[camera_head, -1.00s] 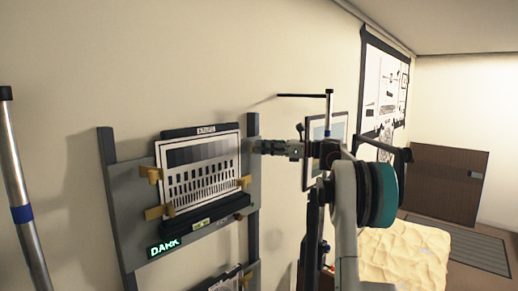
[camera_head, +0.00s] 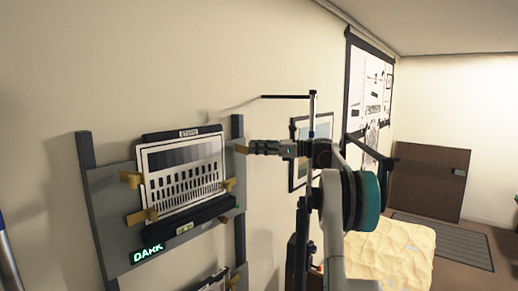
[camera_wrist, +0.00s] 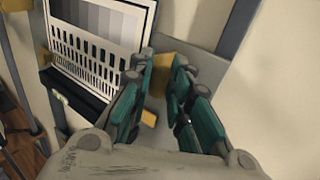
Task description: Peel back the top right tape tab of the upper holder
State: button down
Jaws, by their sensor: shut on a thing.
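The upper holder (camera_head: 108,215) is a grey board between dark posts. It carries a chart (camera_head: 183,157) with grey steps and rows of black bars; the chart also shows in the wrist view (camera_wrist: 95,52). The top right tape tab (camera_head: 241,148) is yellow and sits at my gripper's tips beside the chart's right edge. In the wrist view this tab (camera_wrist: 171,58) lies between the fingertips. My gripper (camera_wrist: 164,60) is shut on it, reaching in from the right. The fingers hide part of the tab.
Other yellow tabs hold the chart at upper left (camera_head: 130,179), lower left (camera_head: 140,217) and lower right (camera_head: 229,184). A lower holder (camera_head: 215,280) is partly cut off. A framed picture (camera_head: 300,150) hangs behind my arm.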

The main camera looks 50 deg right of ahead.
jog(key=shift+w+a+r, duration=0.15)
jog(key=shift+w+r, duration=0.1)
jog(key=shift+r, duration=0.1)
jog(key=c, duration=1.8)
grip_release()
jog(key=shift+o, duration=1.2)
jog(key=shift+w, duration=0.15)
jog(key=shift+w+a+f, duration=0.1)
jog(key=shift+w+a, duration=0.1)
jog(key=shift+a, duration=0.1)
jog(key=shift+s+d+f, duration=0.15)
jog(key=shift+d, duration=0.05)
jog(key=v, duration=1.2)
